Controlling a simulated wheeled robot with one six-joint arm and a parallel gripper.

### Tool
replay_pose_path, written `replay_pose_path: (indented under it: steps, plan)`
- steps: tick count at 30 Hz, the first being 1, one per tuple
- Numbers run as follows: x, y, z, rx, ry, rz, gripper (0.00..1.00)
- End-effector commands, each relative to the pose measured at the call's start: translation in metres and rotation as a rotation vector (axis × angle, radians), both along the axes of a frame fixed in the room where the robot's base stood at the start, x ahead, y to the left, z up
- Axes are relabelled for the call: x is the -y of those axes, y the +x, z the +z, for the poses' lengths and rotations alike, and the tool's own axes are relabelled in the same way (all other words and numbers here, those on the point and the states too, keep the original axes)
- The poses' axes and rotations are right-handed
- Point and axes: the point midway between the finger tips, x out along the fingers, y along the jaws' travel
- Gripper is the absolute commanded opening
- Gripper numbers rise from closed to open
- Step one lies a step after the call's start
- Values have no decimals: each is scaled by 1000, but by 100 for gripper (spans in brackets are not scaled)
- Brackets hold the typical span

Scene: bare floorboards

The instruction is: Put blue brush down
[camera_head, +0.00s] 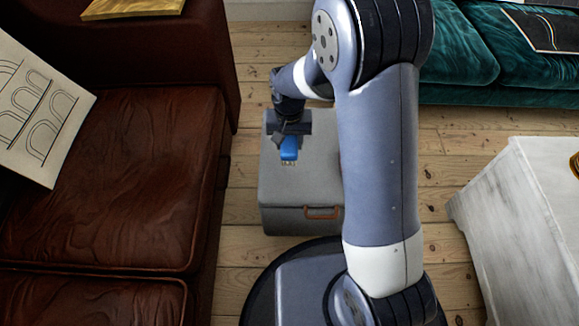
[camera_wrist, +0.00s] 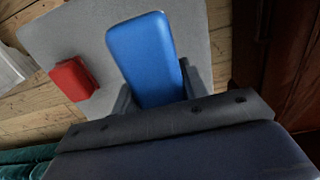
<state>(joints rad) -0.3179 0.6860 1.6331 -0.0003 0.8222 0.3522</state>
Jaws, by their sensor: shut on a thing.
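The blue brush (camera_head: 289,148) is held in my gripper (camera_head: 287,138), over the top of a grey box (camera_head: 270,190) with a brown handle. In the wrist view the blue brush (camera_wrist: 145,55) lies between the two dark fingers of my gripper (camera_wrist: 155,95), which is shut on it. Its pale bristle end points down in the head view. The grey box top (camera_wrist: 80,35) lies below it. I cannot tell whether the brush touches the box.
A red block (camera_wrist: 73,79) lies on the grey top, beside the brush. A brown leather sofa (camera_head: 110,180) is at left, a teal sofa (camera_head: 460,50) at the back right, and a whitish table (camera_head: 530,220) at right. Bare floorboards (camera_head: 445,150) show between them.

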Motion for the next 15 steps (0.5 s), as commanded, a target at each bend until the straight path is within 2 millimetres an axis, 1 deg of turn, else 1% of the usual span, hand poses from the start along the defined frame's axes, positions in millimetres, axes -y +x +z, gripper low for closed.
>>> replay_pose_path:
  steps: [1,6,11,15]
  plan:
    - [-1,-1,-11,-2,-1,0,13]
    - [-1,-1,-40,-2,-1,-1,13]
    - [0,0,-54,0,0,-1,13]
    - [0,-1,-76,-3,-1,0,13]
